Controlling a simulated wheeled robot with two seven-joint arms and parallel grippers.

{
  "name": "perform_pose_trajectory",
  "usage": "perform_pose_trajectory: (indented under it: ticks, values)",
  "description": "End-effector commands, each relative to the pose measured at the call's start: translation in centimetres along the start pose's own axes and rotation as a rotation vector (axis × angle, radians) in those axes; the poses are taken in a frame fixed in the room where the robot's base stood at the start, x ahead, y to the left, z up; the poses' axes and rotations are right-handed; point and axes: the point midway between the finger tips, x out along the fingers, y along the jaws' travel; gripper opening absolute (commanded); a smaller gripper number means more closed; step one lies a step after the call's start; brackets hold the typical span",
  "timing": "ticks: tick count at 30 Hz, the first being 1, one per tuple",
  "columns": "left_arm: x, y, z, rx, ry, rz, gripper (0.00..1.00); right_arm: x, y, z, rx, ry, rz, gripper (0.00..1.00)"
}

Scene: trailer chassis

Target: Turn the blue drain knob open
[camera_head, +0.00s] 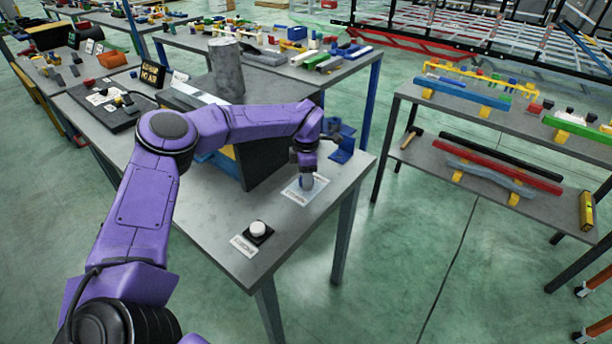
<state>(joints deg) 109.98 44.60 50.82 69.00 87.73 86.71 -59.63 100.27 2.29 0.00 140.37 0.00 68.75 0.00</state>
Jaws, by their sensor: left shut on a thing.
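My left arm reaches in from the left, and its purple wrist hangs down over the near right corner of the grey table. My left gripper (307,183) points down at a white labelled card on the table (293,195). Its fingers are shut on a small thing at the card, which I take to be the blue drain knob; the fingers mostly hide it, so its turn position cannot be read. My right gripper is not in view.
A white round knob (258,228) on a dark base sits nearer, beside its own label. A blue bracket (342,142) stands just behind the wrist. A black box (262,150) and a grey cylinder (227,70) stand further back. A shelf (480,165) is at right.

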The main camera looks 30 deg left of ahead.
Motion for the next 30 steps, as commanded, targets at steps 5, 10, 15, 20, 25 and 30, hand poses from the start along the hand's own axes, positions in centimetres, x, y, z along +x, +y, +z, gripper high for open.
perform_pose_trajectory:
  ticks: [5,10,15,20,25,30]
  values:
    - [0.0,0.0,0.0,0.001,0.001,0.0,0.71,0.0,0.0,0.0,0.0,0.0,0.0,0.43]
    - [0.0,0.0,0.0,0.001,0.0,0.0,0.71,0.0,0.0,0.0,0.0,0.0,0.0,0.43]
    - [-1.0,0.1,0.1,0.0,-0.002,0.003,0.71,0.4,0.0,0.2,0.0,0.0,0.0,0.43]
    - [-4.6,0.1,0.1,0.0,-0.003,0.006,0.71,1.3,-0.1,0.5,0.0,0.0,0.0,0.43]
    - [-8.3,0.1,0.0,-0.001,-0.001,0.004,0.71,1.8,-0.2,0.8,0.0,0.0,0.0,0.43]
    - [-10.3,0.0,0.0,0.001,0.001,0.002,0.71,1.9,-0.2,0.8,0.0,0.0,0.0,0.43]
